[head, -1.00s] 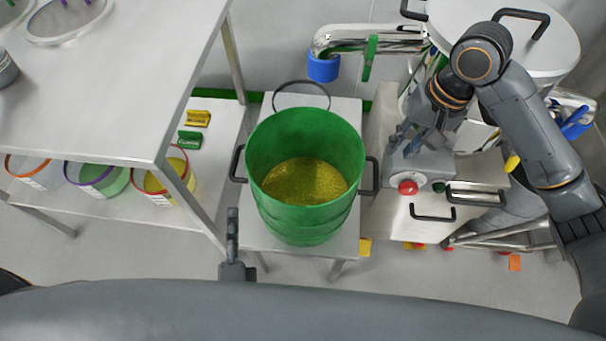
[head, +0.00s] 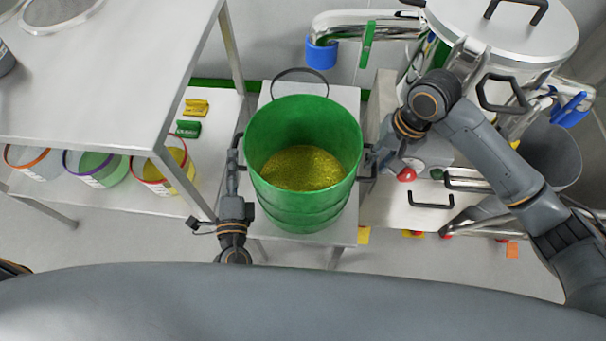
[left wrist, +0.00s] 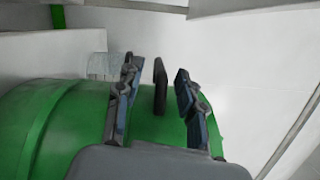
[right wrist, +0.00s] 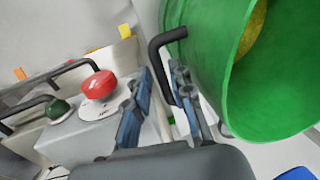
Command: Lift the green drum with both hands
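The green drum (head: 300,208) stands upright on a small pale table, open at the top, with yellow granules inside. It has a black handle on each side. My left gripper (head: 235,150) is at the left handle; in the left wrist view its fingers (left wrist: 157,105) are open, with the black handle (left wrist: 160,84) between them and gaps on both sides. My right gripper (head: 374,158) is at the right handle; in the right wrist view its fingers (right wrist: 160,100) are open, with the black handle (right wrist: 156,62) between them, close to the right finger.
A steel table (head: 100,100) is at the left, with coloured-rim tubs (head: 95,168) on its lower shelf. A control box with a red button (head: 406,174) and a steel vessel (head: 500,45) stand right of the drum. A blue-ended pipe (head: 321,55) is behind it.

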